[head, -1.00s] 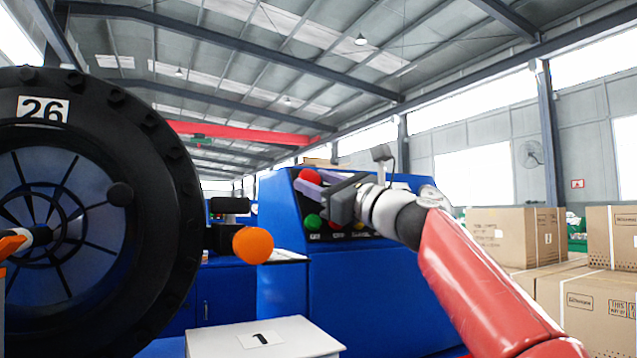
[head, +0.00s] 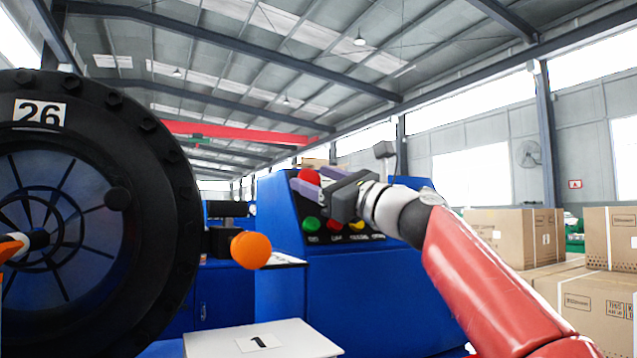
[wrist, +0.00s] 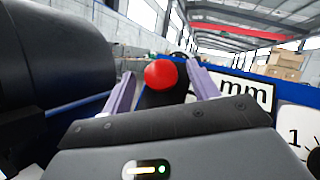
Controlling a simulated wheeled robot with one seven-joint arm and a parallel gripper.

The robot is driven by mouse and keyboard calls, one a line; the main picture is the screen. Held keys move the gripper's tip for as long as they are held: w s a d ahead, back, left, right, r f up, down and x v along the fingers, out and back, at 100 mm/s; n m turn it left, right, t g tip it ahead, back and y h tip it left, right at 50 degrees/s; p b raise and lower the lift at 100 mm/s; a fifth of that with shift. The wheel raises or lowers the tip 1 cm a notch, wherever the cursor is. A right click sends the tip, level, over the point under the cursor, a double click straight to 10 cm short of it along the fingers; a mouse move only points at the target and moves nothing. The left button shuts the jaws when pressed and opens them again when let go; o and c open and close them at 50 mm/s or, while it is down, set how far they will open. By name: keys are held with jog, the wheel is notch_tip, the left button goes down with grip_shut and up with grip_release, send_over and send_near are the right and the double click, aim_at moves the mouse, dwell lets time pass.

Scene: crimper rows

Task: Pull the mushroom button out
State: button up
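The red mushroom button (head: 309,176) sits at the upper left of the sloped dark panel on the blue machine. In the wrist view the round red head (wrist: 160,74) lies between the two purple fingers (wrist: 161,70). Gaps show on both sides of it, so the gripper is open and not closed on it. The button's stem is hidden in both views.
Green (head: 311,224), red (head: 336,226) and yellow (head: 357,225) buttons sit just below my gripper on the panel. An orange ball knob (head: 251,250) and a large black wheel (head: 165,200) marked 26 stand to the left. Cardboard boxes (head: 505,235) are at right.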

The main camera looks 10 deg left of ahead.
jog(key=shift+f, duration=0.1)
jog(key=shift+s+d+f+b, duration=0.1)
jog(key=shift+d+f+b, duration=0.1)
jog(key=shift+d+b, duration=0.1)
jog(key=b+v, duration=0.3)
jog(key=v, duration=0.4)
jog(key=shift+r, duration=0.1)
